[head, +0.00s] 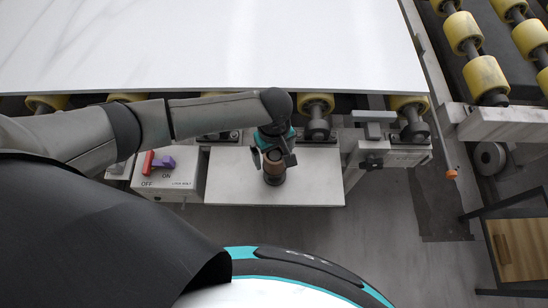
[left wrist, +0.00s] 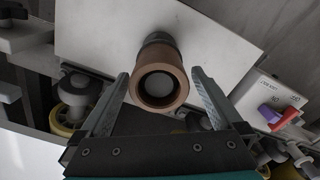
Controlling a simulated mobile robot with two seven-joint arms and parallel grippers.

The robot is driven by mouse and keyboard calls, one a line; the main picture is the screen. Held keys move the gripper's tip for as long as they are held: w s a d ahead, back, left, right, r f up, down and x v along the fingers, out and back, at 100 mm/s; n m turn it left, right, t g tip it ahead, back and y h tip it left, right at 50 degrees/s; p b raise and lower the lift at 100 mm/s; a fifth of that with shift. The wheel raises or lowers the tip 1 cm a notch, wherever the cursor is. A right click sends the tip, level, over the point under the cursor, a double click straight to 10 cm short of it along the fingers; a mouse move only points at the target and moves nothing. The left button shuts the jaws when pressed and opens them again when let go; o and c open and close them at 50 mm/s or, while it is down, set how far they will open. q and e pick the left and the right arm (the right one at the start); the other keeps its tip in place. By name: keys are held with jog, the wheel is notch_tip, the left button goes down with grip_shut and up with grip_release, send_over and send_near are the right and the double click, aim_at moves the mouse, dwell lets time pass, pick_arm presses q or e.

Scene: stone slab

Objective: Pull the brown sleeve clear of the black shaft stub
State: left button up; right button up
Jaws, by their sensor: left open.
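The brown sleeve (head: 273,167) sits on the black shaft stub (head: 274,179), which stands out from a pale plate. In the left wrist view the sleeve (left wrist: 159,84) faces me as a brown ring with a grey round end inside it. The dark stub (left wrist: 158,38) shows behind it. My left gripper (head: 272,152) is at the sleeve, partly covering it in the head view. In the wrist view its open fingers (left wrist: 160,74) stand on either side of the sleeve, with a visible gap at each side. My right gripper is not in view.
The pale plate (head: 320,190) lies around the stub. A switch box (head: 170,184) with red and purple levers is left of it. A large white slab (head: 200,45) rests on yellow rollers behind. A wooden-topped stand (head: 520,248) is at the right.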

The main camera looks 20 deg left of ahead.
pick_arm(q)
jog(key=shift+f, duration=0.8)
jog(key=shift+c, duration=0.2)
jog(key=c, duration=1.3)
jog(key=shift+r+p, duration=3.65)
jog(key=shift+p, duration=0.7)
notch_tip(320, 180, up, 6)
jog(key=p, duration=0.6)
jog(key=shift+p, duration=0.4)
